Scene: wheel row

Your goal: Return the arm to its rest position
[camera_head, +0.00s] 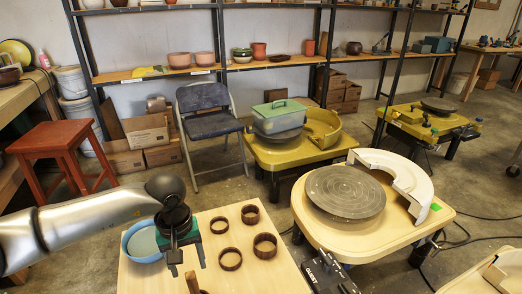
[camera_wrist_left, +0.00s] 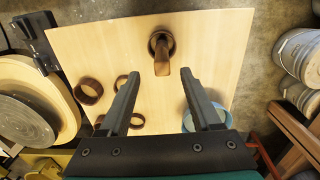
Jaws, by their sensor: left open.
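My left gripper (camera_head: 188,262) hangs over the left part of a pale wooden table (camera_head: 216,284), fingers pointing down. In the left wrist view its two fingers (camera_wrist_left: 159,74) are spread apart with nothing between them. A brown handled tool (camera_wrist_left: 163,55) is on the table beyond the fingertips in that view; in the head view only a bit of it (camera_head: 193,284) shows at the bottom edge. My left arm reaches in from the left edge, stretched over the table side. My right gripper is not seen.
Several brown rings (camera_head: 265,246) stand on the table right of the gripper. A pottery wheel (camera_head: 345,190) stands right, a red stool (camera_head: 55,140) left, a folding chair (camera_head: 208,125) behind.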

